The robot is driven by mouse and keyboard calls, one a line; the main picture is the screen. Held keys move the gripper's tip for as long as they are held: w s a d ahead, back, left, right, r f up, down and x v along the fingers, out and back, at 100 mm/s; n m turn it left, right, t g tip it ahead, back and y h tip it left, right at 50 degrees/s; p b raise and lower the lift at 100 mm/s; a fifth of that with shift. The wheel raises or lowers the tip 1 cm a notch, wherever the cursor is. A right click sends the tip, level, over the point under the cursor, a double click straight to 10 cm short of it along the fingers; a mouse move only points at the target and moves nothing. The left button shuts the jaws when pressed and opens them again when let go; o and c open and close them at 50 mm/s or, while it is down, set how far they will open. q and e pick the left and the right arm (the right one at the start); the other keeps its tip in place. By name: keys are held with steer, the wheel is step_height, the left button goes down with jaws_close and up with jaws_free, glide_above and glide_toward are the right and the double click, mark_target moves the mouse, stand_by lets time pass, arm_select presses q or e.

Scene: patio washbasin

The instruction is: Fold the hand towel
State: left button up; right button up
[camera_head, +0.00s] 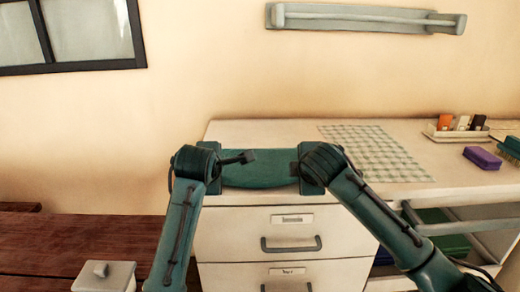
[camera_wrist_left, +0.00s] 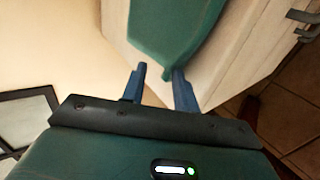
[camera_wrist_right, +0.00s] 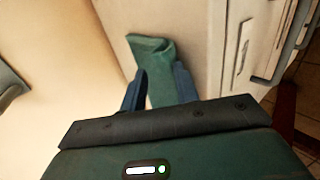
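The hand towel (camera_head: 256,168) is a dark green cloth lying at the front left of the white counter top, with a curved front edge. My left gripper (camera_head: 238,159) is at its left end. In the left wrist view the towel (camera_wrist_left: 172,28) reaches the fingertips (camera_wrist_left: 159,72), which stand apart with a pale gap between them. My right gripper (camera_head: 294,168) is at the towel's right end. In the right wrist view a narrow part of the towel (camera_wrist_right: 158,60) runs between its parted fingers (camera_wrist_right: 160,72). The head view hides the towel's ends behind my grippers.
A checked cloth (camera_head: 375,152) lies on the counter to the right. Beyond it are a tray (camera_head: 455,133) with small bottles, a purple block (camera_head: 482,158) and a green brush (camera_head: 510,148). Drawers (camera_head: 290,230) are below. A wall rail (camera_head: 365,18) hangs above.

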arm_select(q)
steer(key=shift+o, duration=0.9)
arm_select(e)
steer(key=shift+o, duration=0.9)
arm_select(q)
steer(key=shift+s+r, duration=0.1)
steer(key=shift+r, duration=0.15)
arm_select(e)
steer(key=shift+s+r, duration=0.1)
steer(key=shift+r, duration=0.15)
arm_select(q)
steer(key=s+r, duration=0.6)
steer(key=r, duration=0.2)
steer(key=shift+r, duration=0.25)
arm_select(e)
steer(key=s+r, duration=0.5)
steer(key=r, duration=0.3)
steer(key=shift+s+r, duration=0.25)
steer(key=shift+s, duration=0.15)
arm_select(q)
steer(key=shift+w, duration=0.1)
